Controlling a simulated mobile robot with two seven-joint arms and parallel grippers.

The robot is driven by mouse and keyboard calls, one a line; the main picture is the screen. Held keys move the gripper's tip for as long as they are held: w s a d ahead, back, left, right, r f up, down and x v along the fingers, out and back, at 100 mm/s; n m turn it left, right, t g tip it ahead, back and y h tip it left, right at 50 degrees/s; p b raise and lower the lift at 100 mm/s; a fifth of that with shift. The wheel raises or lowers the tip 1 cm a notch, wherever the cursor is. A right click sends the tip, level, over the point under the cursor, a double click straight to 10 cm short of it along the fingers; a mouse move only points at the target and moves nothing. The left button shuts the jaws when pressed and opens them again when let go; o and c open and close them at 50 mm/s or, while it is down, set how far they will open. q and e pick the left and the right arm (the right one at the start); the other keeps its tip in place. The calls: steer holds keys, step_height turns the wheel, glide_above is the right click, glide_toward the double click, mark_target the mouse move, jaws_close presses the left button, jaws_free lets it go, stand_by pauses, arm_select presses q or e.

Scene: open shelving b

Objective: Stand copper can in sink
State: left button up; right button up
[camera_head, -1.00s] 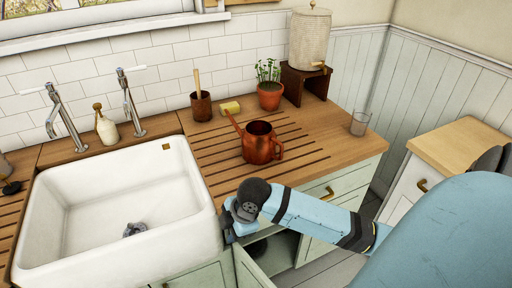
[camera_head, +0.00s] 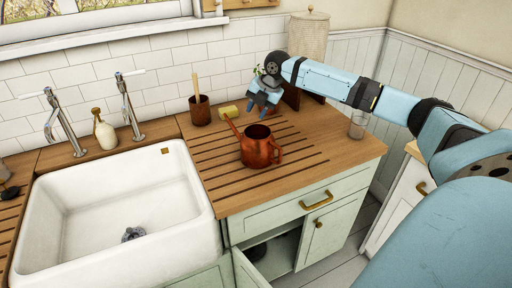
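The copper can (camera_head: 258,148) stands upright on the slatted wooden drainboard right of the sink, its spout pointing to the back left and its handle to the right. The white sink (camera_head: 190,222) is at the left; its basin is empty apart from the drain. My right gripper (camera_head: 262,110) is above and just behind the can, pointing down, apart from it as far as I can tell. Its fingers look spread, with nothing seen between them. My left gripper is not in view.
A brown pot with a wooden handle (camera_head: 200,109) and a yellow block (camera_head: 229,110) stand behind the can. A glass (camera_head: 358,124) is at the counter's right. Two taps (camera_head: 131,108) and a soap bottle (camera_head: 104,130) line the sink's back. A cabinet door (camera_head: 249,272) hangs open below.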

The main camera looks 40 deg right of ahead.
mark_target(250, 140)
steer(key=shift+a+p+x, duration=0.2)
steer(key=shift+p+x, duration=0.2)
steer(key=shift+x, duration=4.85)
steer(key=shift+r, duration=0.15)
jaws_close()
